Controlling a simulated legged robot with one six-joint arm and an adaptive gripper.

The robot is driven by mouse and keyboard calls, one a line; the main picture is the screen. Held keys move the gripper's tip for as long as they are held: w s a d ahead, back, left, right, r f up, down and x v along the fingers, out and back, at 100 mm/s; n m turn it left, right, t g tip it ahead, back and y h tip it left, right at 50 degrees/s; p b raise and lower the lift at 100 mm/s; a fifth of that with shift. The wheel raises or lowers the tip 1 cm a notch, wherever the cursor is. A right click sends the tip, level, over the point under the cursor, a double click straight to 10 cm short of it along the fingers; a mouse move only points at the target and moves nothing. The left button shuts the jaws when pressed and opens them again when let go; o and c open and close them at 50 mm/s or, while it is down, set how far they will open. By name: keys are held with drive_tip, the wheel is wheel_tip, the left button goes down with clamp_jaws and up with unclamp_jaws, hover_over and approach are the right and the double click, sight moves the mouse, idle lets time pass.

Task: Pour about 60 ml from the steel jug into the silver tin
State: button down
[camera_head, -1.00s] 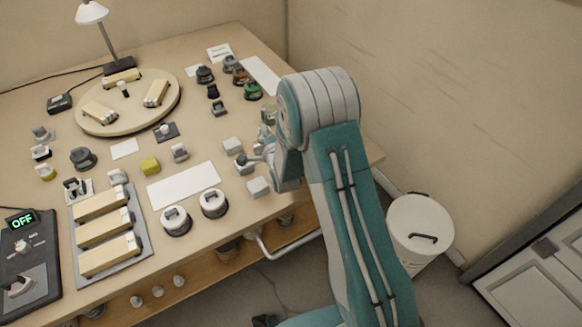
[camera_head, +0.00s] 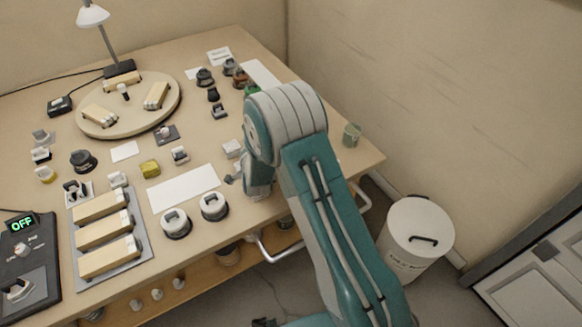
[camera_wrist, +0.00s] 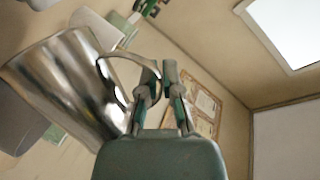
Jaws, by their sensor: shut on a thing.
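The steel jug (camera_wrist: 68,88) fills the left of the wrist view, shiny and tilted in that picture. My gripper (camera_wrist: 157,78) is shut on its looped handle; the jug's body is beside the fingers. I cannot tell the jug's true tilt or what is inside it. In the head view my forearm hides the jug and most of the gripper above the bench's right front part. I cannot make out the silver tin for certain in either view.
A greenish cup (camera_head: 352,134) stands near the bench's right edge, right of my arm. A white sheet (camera_head: 184,188) lies there.

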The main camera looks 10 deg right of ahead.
drive_tip(key=shift+w+a+f, duration=0.1)
drive_tip(key=shift+a+f, duration=0.3)
drive_tip(key=shift+f, duration=0.1)
drive_tip(key=shift+w+a+r+n+g+h+b, duration=0.1)
drive_tip(key=shift+w+a+n+g+h+b, duration=0.05)
drive_tip(key=shift+a+n+h+b, duration=0.3)
drive_tip(key=shift+w+a+n+g+h+b, duration=0.1)
drive_tip(key=shift+a+n+g+h+b, duration=0.1)
drive_tip(key=shift+a+n, duration=0.3)
drive_tip(key=shift+w+a+n+h+b, duration=0.15)
drive_tip(key=shift+a+n+h+b, duration=0.1)
drive_tip(key=shift+a+n+b, duration=0.35)
